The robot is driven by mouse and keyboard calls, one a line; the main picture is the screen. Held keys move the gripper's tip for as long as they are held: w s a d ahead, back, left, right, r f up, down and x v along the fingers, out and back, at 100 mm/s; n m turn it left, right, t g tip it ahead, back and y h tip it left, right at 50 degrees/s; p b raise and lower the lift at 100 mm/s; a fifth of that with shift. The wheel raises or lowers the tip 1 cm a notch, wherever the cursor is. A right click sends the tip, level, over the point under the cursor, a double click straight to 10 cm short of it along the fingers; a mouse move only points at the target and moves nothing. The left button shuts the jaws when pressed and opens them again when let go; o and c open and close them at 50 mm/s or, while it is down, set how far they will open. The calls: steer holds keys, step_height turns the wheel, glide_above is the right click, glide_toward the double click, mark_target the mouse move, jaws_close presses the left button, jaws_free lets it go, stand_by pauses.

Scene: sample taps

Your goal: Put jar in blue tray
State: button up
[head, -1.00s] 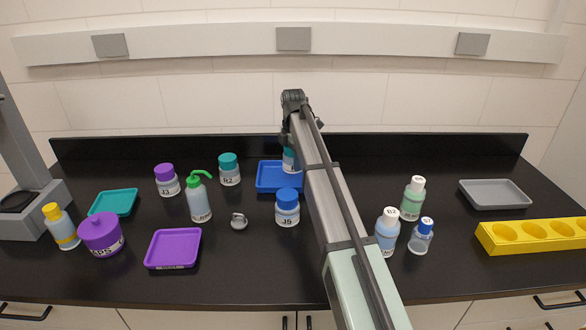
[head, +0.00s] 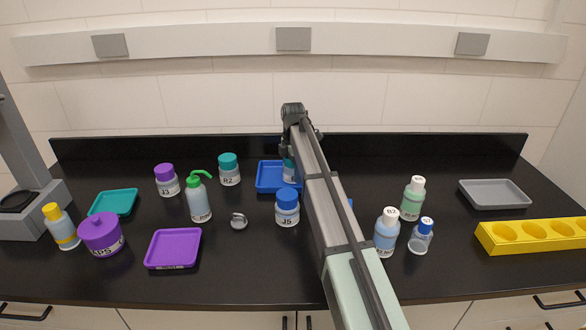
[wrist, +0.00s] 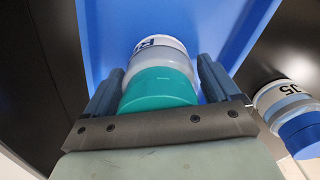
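The jar, white with a teal lid (wrist: 160,90), is between the two fingers of my gripper (wrist: 161,66) in the wrist view. The fingers are close against its sides, shut on it. The blue tray (wrist: 100,25) lies beneath and beyond the jar. In the head view the blue tray (head: 266,181) is at the back middle, and the jar (head: 289,174) is over its right part, partly hidden by my arm. I cannot tell whether the jar's base touches the tray floor.
Jar J5 (head: 287,208) with a blue lid stands just in front of the tray. Jar R2 (head: 229,170) and a green-topped wash bottle (head: 199,200) stand to the left. A blue item (head: 350,203) is mostly hidden behind my arm. Bottles (head: 387,235) stand at right.

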steer(key=shift+o, duration=0.7)
step_height(320, 180, up, 12)
steer(key=shift+r, duration=0.2)
